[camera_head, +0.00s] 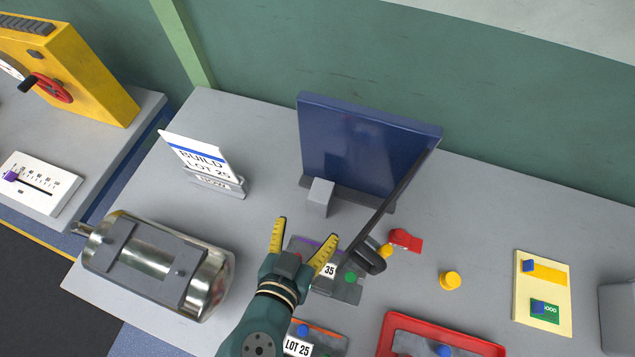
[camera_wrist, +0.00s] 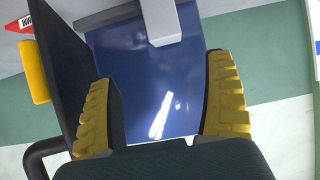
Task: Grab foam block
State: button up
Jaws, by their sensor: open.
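A small light grey block (camera_head: 319,197), likely the foam block, stands on the table against the front of an upright dark blue panel (camera_head: 362,140). In the wrist view the grey block (camera_wrist: 160,22) is at the top middle, partly cut off by the frame edge, with the blue panel (camera_wrist: 140,85) behind it. My gripper (camera_head: 305,232), with yellow ribbed fingers, is open and empty, short of the block on its near side. In the wrist view the fingers (camera_wrist: 162,75) stand wide apart, with the block beyond their tips.
A black bar (camera_head: 398,192) slants down beside the panel's right edge. A sign (camera_head: 203,160) and a metal cylinder (camera_head: 155,262) stand left. Labelled plates (camera_head: 345,288), a red part (camera_head: 405,240), a yellow knob (camera_head: 450,280) and a red tray (camera_head: 395,322) lie right of my gripper.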

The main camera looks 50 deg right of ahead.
aim_at(324, 184)
jog(key=x, duration=1.1)
jog(key=shift+w+r, duration=0.2)
jog(key=shift+w, duration=0.05)
jog(key=x, duration=0.5)
jog(key=shift+w, duration=0.35)
jog(key=c, duration=1.3)
